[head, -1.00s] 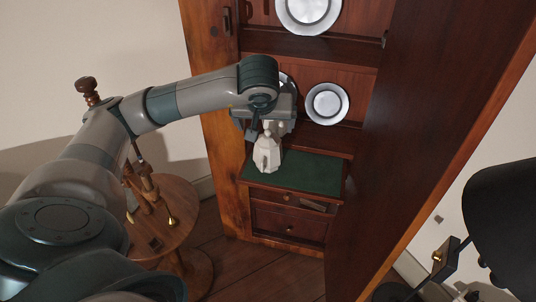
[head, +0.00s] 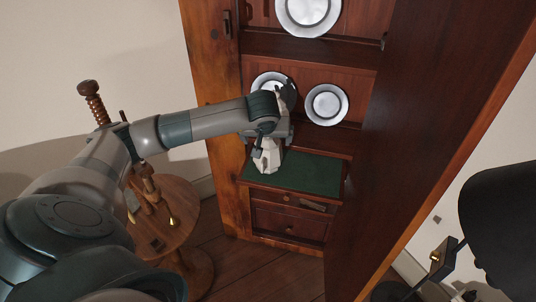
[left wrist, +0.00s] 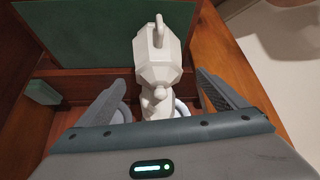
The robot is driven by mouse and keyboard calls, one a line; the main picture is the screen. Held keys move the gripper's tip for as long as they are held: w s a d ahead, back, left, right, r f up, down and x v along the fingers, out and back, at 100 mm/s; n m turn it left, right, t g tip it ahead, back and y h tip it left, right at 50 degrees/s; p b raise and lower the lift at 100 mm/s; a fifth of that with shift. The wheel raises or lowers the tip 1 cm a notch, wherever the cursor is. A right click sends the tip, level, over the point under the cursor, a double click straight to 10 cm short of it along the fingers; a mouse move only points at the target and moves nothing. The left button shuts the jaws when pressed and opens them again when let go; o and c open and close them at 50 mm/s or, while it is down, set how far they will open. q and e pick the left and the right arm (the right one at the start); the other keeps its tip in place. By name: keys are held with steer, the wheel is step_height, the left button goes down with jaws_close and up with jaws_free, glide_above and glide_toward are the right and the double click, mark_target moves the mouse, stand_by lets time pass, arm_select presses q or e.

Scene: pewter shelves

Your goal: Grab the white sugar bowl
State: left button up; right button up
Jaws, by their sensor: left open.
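The white sugar bowl (head: 268,158) is a faceted pale pot standing on the green shelf top of the cabinet. My left gripper (head: 266,138) is over its upper part in the head view and hides that part. In the left wrist view, the sugar bowl (left wrist: 157,55) lies between the two spread fingers of my left gripper (left wrist: 159,79), with its looped handle at the top of the picture. The fingers are open, with a visible gap on both sides of the bowl. My right gripper is not in view.
The green surface (head: 310,172) is clear to the right of the bowl. White plates stand behind, one partly behind my arm (head: 265,82) and one to the right (head: 327,104). A tall wooden door (head: 410,140) stands at right. A small round table (head: 185,205) stands at left.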

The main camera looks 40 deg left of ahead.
arm_select(q)
steer(key=shift+f, duration=0.15)
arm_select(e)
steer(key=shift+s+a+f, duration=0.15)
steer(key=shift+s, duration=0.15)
arm_select(q)
steer(key=shift+w+a+f, duration=0.15)
steer(key=shift+w+f, duration=0.2)
steer(key=shift+f, duration=0.15)
steer(key=shift+p+x, duration=0.65)
steer(key=shift+x, duration=1.4)
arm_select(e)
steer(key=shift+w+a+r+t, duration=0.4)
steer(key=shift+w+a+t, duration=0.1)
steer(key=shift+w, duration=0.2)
arm_select(q)
steer(key=shift+w+r, duration=0.1)
steer(key=c, duration=1.8)
steer(key=shift+r, duration=0.15)
steer(key=shift+c, duration=0.2)
